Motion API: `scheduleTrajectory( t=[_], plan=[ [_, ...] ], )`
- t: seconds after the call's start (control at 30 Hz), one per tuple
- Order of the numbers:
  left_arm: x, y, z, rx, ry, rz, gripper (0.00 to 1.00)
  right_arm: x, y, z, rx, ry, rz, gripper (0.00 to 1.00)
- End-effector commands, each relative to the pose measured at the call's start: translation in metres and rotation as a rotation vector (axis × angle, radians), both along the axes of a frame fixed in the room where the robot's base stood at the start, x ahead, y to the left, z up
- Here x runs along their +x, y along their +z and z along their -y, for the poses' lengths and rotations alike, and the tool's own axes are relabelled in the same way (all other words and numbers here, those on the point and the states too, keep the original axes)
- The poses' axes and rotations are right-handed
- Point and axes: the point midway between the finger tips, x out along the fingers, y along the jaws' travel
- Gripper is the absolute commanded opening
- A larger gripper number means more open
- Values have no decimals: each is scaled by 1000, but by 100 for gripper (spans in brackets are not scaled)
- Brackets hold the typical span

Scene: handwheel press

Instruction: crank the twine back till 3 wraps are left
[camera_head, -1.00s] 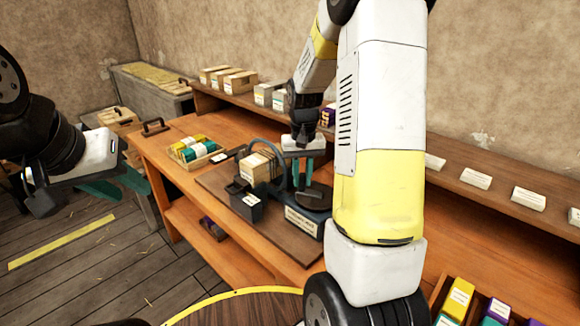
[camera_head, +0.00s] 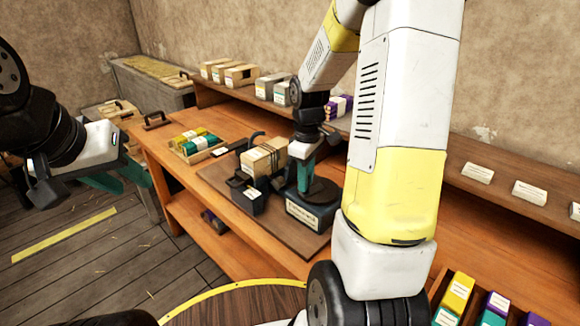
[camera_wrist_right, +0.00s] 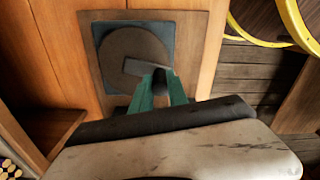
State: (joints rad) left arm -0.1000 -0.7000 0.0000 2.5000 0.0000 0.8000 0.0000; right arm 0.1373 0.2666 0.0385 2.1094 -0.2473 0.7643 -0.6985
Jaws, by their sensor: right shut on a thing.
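The press stands on a brown board on the bench, with a dark base (camera_head: 312,216) bearing a white label. A pale wrapped bundle (camera_head: 262,158) sits in it; any twine wraps on it are too small to count. My right gripper (camera_head: 303,178) points down at the press, just right of the bundle. In the right wrist view its green fingers (camera_wrist_right: 160,88) close on the end of a grey crank bar (camera_wrist_right: 146,68), which lies across a round brown disc (camera_wrist_right: 128,50). My left gripper (camera_head: 85,185) hangs at the left, away from the press; its jaw gap is unclear.
A small black box (camera_head: 250,200) stands in front of the bundle. A tray of yellow and green packs (camera_head: 196,147) lies to the left. A shelf with boxes (camera_head: 240,75) runs behind. A bin of coloured packs (camera_head: 458,296) is at lower right.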

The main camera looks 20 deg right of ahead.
Motion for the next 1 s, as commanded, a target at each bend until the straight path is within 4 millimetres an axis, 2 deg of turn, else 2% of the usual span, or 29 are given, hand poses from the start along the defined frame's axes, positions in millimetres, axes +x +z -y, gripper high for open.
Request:
scheduleTrajectory(
  t=[0.4, 0.97, 1.0],
  plan=[
    [0, 0, 0, 0, 0, 0, 36, -8, 1, 4, 0, 197, 3, 0],
    [0, 0, 0, 0, 0, 0, 36, -9, 1, 5, -1, 226, 3, 0],
    [0, 0, 0, 0, 0, 0, 36, -9, 1, 5, -1, 226, 3, 24]
  ],
)
